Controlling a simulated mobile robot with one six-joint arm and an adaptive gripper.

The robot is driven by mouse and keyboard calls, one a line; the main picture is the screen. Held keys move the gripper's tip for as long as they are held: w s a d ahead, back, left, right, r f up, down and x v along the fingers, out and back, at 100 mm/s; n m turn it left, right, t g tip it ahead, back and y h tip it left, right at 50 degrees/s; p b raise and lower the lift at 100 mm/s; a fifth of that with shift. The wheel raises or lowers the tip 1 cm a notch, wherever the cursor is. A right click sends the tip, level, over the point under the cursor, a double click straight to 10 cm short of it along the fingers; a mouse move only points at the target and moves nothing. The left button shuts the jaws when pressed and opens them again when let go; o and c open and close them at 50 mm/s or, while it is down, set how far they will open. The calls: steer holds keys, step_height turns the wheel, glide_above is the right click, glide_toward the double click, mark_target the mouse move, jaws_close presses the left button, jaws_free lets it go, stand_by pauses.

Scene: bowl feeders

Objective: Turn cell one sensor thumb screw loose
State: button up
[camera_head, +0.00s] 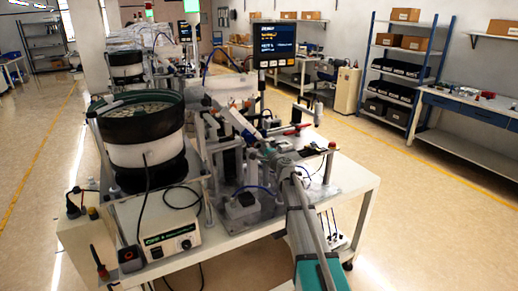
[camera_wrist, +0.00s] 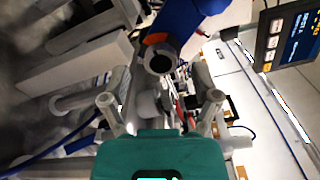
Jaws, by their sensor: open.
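In the wrist view a blue cylindrical sensor body (camera_wrist: 190,25) with an orange band and a dark round end points toward me, just beyond my fingertips. My gripper (camera_wrist: 160,92) is open, its two grey fingers spread on either side of a pale rounded part (camera_wrist: 149,103), which may be the thumb screw; I cannot tell for certain. No contact with the fingers is visible. In the head view my gripper (camera_head: 263,148) is over the middle of the cell's table, close to the blue sensor (camera_head: 243,124). The thumb screw is too small or hidden to tell there.
A black-rimmed bowl feeder (camera_head: 143,122) stands at the left above a white controller box (camera_head: 168,238). A monitor (camera_head: 278,48) stands behind the mechanism. Pale blocks and rods (camera_wrist: 78,72) crowd the wrist view's left. Bare white tabletop (camera_head: 352,178) lies at the right.

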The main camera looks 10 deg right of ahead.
steer(key=v, duration=1)
steer(key=shift+s, duration=0.3)
steer(key=s+a+f+n+g+y, duration=0.1)
steer(key=s+a+f+n+g, duration=0.45)
steer(key=s, duration=0.25)
steer(key=s+a+f+n+g+y, duration=0.1)
steer(key=s+a+f+n+g, duration=0.45)
steer(key=s+n, duration=0.2)
steer(key=s+d+f+n+g+h, duration=0.2)
steer(key=s+f+g+h, duration=0.1)
steer(key=s, duration=0.5)
steer(key=s+d+f+n+g+h, duration=0.2)
steer(key=s+d+f+g+h, duration=0.1)
steer(key=s, duration=0.6)
steer(key=shift+s+d+f+n+h, duration=0.3)
steer(key=shift+f+n+h, duration=0.1)
steer(key=shift+f+h, duration=0.4)
